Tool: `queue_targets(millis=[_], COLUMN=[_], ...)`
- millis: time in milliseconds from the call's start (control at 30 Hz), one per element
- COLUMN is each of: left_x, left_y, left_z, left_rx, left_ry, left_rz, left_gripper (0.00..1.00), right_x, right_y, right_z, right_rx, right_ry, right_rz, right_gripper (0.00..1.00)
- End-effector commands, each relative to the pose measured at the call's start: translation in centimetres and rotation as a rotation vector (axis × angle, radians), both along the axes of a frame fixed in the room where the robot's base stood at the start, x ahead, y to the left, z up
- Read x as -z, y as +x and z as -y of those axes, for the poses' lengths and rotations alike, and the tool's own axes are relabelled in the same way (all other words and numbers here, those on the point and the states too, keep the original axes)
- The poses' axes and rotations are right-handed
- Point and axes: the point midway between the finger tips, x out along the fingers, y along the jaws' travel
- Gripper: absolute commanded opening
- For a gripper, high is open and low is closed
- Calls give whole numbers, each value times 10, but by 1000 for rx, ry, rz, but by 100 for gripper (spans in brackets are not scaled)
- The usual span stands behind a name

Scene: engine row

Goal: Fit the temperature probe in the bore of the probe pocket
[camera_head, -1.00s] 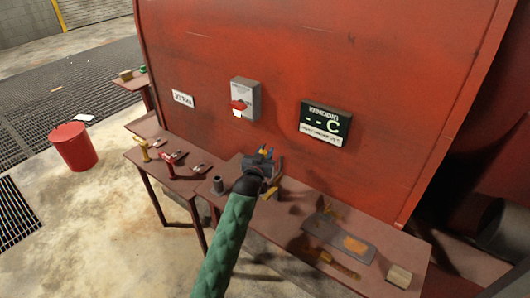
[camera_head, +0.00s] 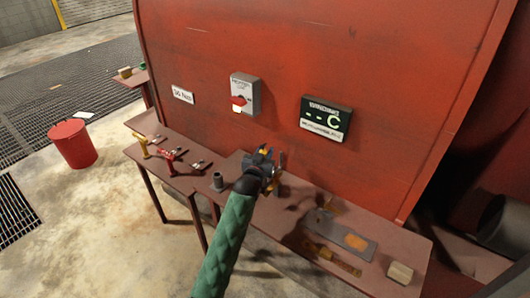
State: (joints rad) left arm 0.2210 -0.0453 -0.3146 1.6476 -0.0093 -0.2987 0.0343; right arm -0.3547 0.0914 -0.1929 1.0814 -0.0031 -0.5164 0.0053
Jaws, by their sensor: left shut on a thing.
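My left gripper (camera_head: 268,158) is above the middle of the long bench, close to the red wall. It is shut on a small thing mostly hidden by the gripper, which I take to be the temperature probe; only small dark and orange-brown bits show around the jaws. My right gripper is not in view.
A grey tray (camera_head: 325,230) with an orange patch and a tan block (camera_head: 399,273) are on the bench at right. Yellow and red tools (camera_head: 172,155) lie on the left bench. The wall carries a red-handled switch (camera_head: 244,95) and a display (camera_head: 325,118). A red bucket (camera_head: 73,144) stands on the floor.

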Motion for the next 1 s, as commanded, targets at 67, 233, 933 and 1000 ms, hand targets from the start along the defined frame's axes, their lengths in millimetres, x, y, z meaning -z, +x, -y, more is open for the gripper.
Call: queue_targets(millis=[67, 233, 933, 1000], left_x=[1, -3, -26, -26], left_y=[0, 0, 0, 0], left_z=[0, 0, 0, 0], left_rx=[0, 0, 0, 0], left_ry=[1, 1, 1, 1], left_rz=[-3, -3, -2, -2], left_gripper=[3, 3, 3, 3], right_x=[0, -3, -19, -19], right_y=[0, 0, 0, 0], right_z=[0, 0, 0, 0], right_rx=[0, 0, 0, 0], right_ry=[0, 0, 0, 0], right_rz=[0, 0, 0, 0], right_gripper=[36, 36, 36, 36])
